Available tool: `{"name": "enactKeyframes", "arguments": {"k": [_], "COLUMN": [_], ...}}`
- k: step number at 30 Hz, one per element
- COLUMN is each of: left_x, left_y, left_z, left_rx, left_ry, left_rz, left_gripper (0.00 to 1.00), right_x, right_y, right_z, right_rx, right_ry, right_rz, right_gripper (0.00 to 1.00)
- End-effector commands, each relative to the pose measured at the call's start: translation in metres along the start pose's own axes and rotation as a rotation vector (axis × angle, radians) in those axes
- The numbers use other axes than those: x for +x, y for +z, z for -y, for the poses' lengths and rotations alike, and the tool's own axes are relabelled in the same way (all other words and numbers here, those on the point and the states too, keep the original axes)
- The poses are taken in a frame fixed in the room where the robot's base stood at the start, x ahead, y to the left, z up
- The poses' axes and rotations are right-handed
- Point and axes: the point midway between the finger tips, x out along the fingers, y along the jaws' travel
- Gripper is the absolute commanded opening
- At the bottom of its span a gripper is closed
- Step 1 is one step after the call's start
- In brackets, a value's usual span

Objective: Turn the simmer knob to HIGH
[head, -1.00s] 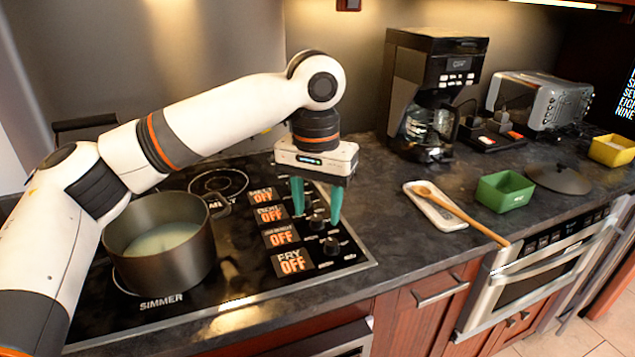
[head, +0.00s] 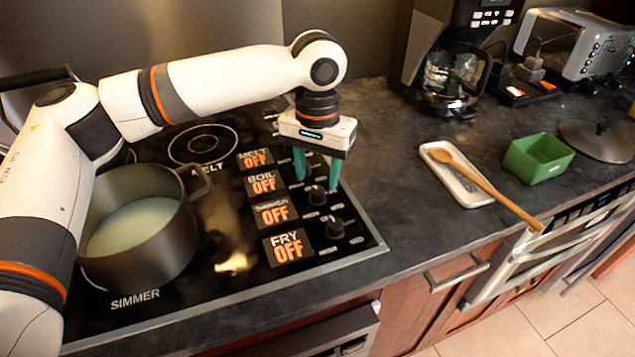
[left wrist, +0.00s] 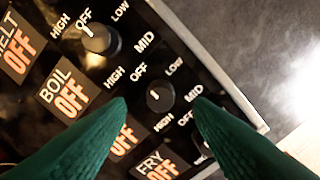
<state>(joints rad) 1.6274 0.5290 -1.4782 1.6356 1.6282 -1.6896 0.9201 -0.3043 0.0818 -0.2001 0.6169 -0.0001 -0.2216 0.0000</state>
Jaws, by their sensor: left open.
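The simmer knob (head: 316,195) is a small black dial on the cooktop, to the right of the simmer label (head: 275,213), which reads OFF. In the left wrist view the simmer knob (left wrist: 160,97) shows its white mark toward OFF, with HIGH, LOW and MID printed around it. My left gripper (head: 318,187) has green fingers, open and pointing down over the knob row. In the left wrist view the fingertips (left wrist: 162,104) are on either side of the simmer knob, with no visible grip; contact and exact height cannot be told. My right gripper is not in view.
The fry knob (head: 335,228) is just nearer, and the boil knob (left wrist: 100,38) is just beyond. A pot (head: 140,240) of pale liquid stands at the left. A spoon rest (head: 455,175) with a wooden spoon and a green box (head: 538,160) are on the right counter.

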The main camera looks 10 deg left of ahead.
Motion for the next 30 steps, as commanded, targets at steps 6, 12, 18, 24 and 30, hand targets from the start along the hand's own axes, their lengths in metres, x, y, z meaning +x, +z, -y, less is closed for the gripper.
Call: {"name": "enactKeyframes", "arguments": {"k": [6, 12, 18, 24, 30], "left_x": [0.028, 0.034, 0.034, 0.034, 0.033], "left_y": [0.000, 0.000, 0.000, 0.000, 0.000], "left_z": [0.000, 0.000, 0.000, 0.000, 0.000], "left_rx": [0.000, 0.000, 0.000, 0.000, 0.005], "left_ry": [0.000, 0.000, -0.001, -0.001, -0.001], "left_rz": [0.001, 0.001, 0.001, 0.001, 0.001], "left_gripper": [0.48, 0.48, 0.47, 0.14, 0.04], "right_x": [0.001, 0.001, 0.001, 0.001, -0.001], "right_y": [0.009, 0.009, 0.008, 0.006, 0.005], "right_z": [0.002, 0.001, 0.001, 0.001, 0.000], "right_rx": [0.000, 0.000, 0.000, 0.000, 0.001], "right_ry": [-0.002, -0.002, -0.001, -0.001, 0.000], "right_rz": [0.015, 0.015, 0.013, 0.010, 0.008], "right_gripper": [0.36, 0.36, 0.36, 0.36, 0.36]}}
